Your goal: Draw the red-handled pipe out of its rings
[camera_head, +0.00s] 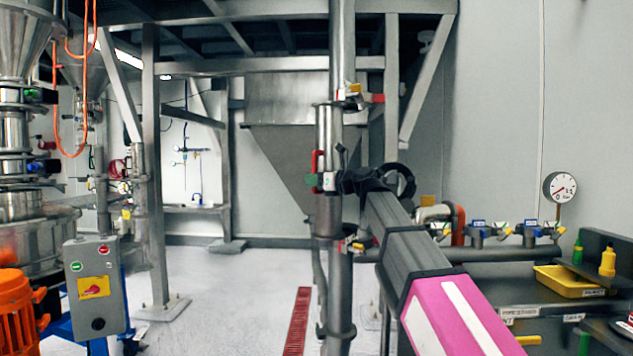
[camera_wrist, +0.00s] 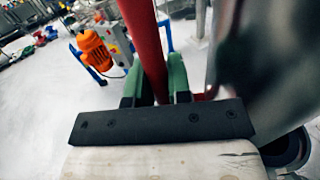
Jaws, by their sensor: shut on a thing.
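The red handle (camera_head: 317,160) is a short upright bar on the left side of a tall vertical steel pipe (camera_head: 328,218). My gripper (camera_head: 320,182) is shut on this handle, coming in from the right past the pipe. In the wrist view the red bar (camera_wrist: 145,38) passes between the two green fingers of my gripper (camera_wrist: 156,88). The shiny pipe (camera_wrist: 238,62) stands close beside them on the right. Collars with small fittings show on the pipe above (camera_head: 328,106) and below (camera_head: 345,244) the handle. I cannot tell which of these are the holding rings.
A steel frame with a hopper (camera_head: 300,150) stands behind the pipe. A grey control box (camera_head: 95,288) and an orange motor (camera_head: 18,310) are at the left. A valve manifold (camera_head: 490,254) and a yellow tray (camera_head: 570,281) are at the right.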

